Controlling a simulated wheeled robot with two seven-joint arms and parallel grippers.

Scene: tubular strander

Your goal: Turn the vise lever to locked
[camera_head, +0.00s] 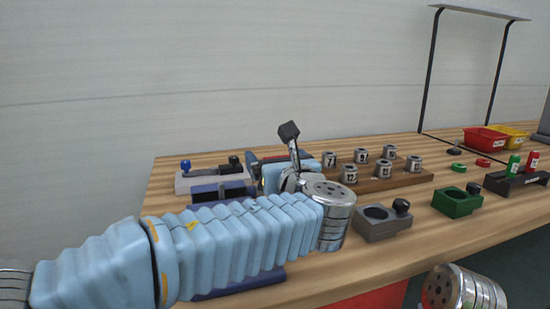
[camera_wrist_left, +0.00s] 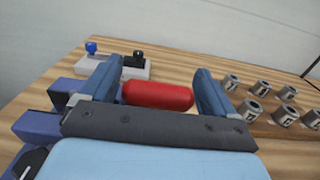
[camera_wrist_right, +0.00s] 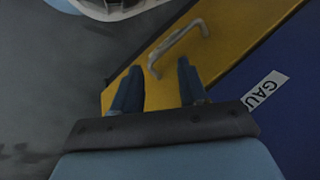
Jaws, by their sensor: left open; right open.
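A red cylindrical grip (camera_wrist_left: 157,95), which looks like the vise lever's handle, lies between the fingers of my left gripper (camera_wrist_left: 157,72) in the left wrist view. The fingers are open on either side of it, with a gap at the left finger. My right gripper (camera_wrist_right: 159,68) is open and empty, low, by a yellow panel with a grey handle (camera_wrist_right: 176,47).
A grey block with blue and black knobs (camera_head: 205,177) stands behind the vise. A wooden rack of numbered metal cups (camera_head: 375,180) is to the right. Grey (camera_head: 383,226) and green (camera_head: 457,204) holders stand near the front edge. Red (camera_head: 486,139) and yellow bins are farther right.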

